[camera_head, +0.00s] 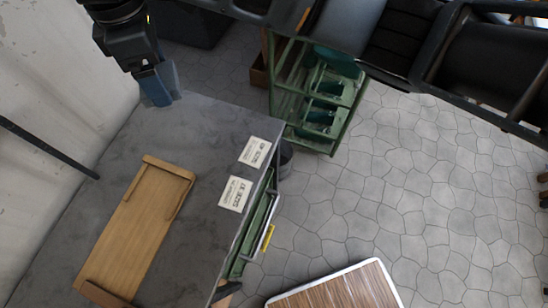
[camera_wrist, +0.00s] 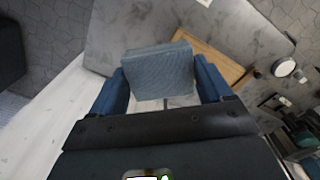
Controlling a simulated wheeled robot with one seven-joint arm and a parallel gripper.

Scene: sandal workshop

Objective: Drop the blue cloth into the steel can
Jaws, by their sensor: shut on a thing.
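My gripper (camera_head: 158,86) is at the upper left in the head view, over the far end of the grey table. It is shut on the blue cloth (camera_wrist: 158,72), which shows as a flat blue-grey piece between the two blue fingers in the wrist view. In the head view the cloth (camera_head: 173,76) is mostly hidden behind the fingers. A dark grey round container (camera_head: 286,160), perhaps the steel can, stands beside the table's right edge, low down and partly hidden by the table. My gripper is well to the left of it and apart from it.
A wooden tray-like board (camera_head: 135,230) lies on the grey table (camera_head: 205,125), with two printed labels (camera_head: 236,193) near the right edge. Green drawers (camera_head: 250,232) are below that edge. A green shelf rack (camera_head: 318,100) stands behind. Stone floor (camera_head: 430,190) at the right is clear.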

